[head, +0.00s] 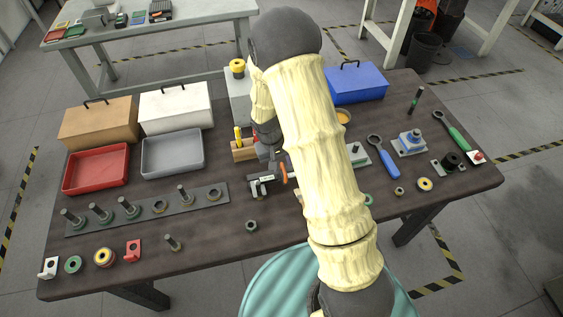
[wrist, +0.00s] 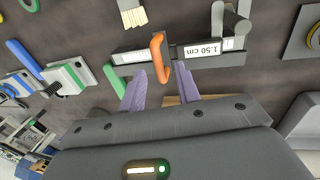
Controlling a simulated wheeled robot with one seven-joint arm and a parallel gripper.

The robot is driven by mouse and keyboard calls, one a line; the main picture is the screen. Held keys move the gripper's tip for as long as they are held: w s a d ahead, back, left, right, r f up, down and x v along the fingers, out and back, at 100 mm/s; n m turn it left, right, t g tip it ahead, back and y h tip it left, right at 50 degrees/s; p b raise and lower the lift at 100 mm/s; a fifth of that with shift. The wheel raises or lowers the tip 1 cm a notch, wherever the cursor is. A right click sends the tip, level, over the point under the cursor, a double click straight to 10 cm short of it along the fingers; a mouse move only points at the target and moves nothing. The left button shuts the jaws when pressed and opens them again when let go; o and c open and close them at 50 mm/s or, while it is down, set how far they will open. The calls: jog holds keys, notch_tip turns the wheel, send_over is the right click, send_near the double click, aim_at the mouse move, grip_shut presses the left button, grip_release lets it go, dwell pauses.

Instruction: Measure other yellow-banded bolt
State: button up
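The caliper (head: 262,186) lies on the table; in the wrist view its display (wrist: 200,52) reads 1.50 cm. A grey bolt (wrist: 236,22) sits at the caliper's jaws; its band colour is unclear. My gripper (wrist: 160,82) is open, its two purple fingers apart and pointing at the caliper's orange handle (wrist: 159,55), which lies just beyond and between the tips. In the head view my arm partly hides the gripper (head: 270,158). Several bolts stand in the dark rack (head: 147,213), and another bolt (head: 173,243) is on the table in front; I cannot tell their bands clearly.
A red tray (head: 97,170) and a grey tray (head: 172,153) lie behind the rack. A wooden block (head: 243,153) with a yellow-handled tool is beside the gripper. A blue wrench (head: 384,160) and a blue-topped fixture (head: 410,144) lie to the right. Loose rings and nuts line the front.

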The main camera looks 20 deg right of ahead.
jog(key=shift+d+f, duration=0.1)
jog(key=shift+f, duration=0.3)
grip_shut()
